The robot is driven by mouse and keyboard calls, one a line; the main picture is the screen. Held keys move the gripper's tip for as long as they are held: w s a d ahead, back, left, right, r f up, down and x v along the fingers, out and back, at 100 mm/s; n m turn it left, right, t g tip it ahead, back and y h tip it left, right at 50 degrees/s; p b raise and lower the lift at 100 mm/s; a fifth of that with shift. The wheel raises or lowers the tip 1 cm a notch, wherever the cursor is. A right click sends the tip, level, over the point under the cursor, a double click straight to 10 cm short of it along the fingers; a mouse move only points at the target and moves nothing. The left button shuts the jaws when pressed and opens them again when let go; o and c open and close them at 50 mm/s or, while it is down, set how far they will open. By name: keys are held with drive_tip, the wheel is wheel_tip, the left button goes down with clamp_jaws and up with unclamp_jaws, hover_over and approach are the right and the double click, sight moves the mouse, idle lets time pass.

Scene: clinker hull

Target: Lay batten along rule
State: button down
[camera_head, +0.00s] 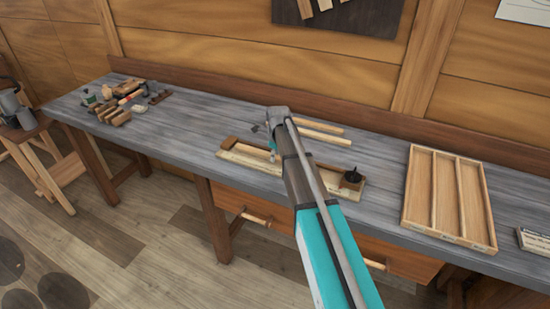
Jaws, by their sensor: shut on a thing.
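My gripper (271,153) points down at the middle of the bench, partly hidden by my own arm. It is shut on what looks like a thin brown batten (252,149), low over a pale board (240,160); I cannot tell whether they touch. The pale board, probably the rule, lies along the bench's front part, and my arm hides its middle. A brown block (229,142) is at its left end. A brown block with a round black piece (351,176) is at its right end.
Two pale strips (325,137) lie behind the board. A divided wooden tray (412,205) stands at right, with a small labelled block (535,240) beyond. Tools and wood blocks (118,108) crowd the far left. The grey bench (195,130) is clear between.

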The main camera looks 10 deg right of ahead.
sight(277, 158)
drive_tip(key=shift+f, duration=0.1)
drive_tip(key=c, duration=0.6)
unclamp_jaws()
drive_tip(key=shift+c, duration=0.2)
wheel_tip(277, 158, up, 12)
drive_tip(key=s+p, duration=0.1)
drive_tip(key=p, duration=1.1)
drive_tip(key=shift+d, duration=0.3)
drive_tip(key=shift+s, duration=0.1)
